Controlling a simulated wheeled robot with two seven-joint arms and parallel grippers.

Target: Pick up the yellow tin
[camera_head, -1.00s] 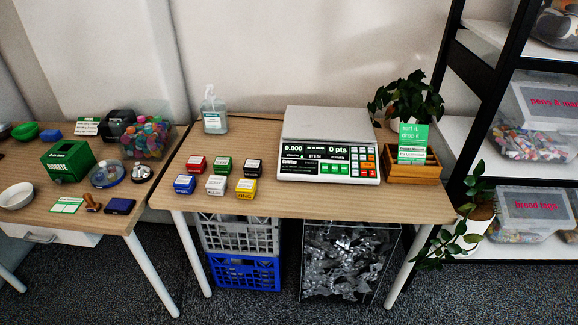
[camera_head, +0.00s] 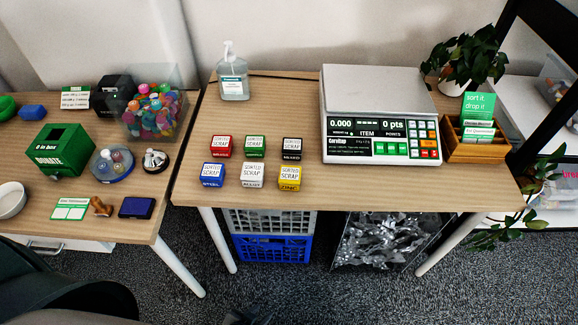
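The yellow tin (camera_head: 289,181) is a small cube with a white label on top. It stands upright at the front right of two short rows of tins on the middle table (camera_head: 400,190). The black tin (camera_head: 291,147) is behind it and the white tin (camera_head: 252,177) is to its left. No gripper touches it. Dark parts of my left arm fill the lower left corner. A small dark part at the bottom edge, probably my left gripper (camera_head: 247,316), is cut off, so its fingers cannot be made out. My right gripper is out of view.
Blue (camera_head: 213,174), red (camera_head: 220,146) and green (camera_head: 255,146) tins stand close by. A scale (camera_head: 378,115) stands behind to the right and a pump bottle (camera_head: 233,78) at the back. The tabletop right of the yellow tin is clear. Crates (camera_head: 270,247) are under the table.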

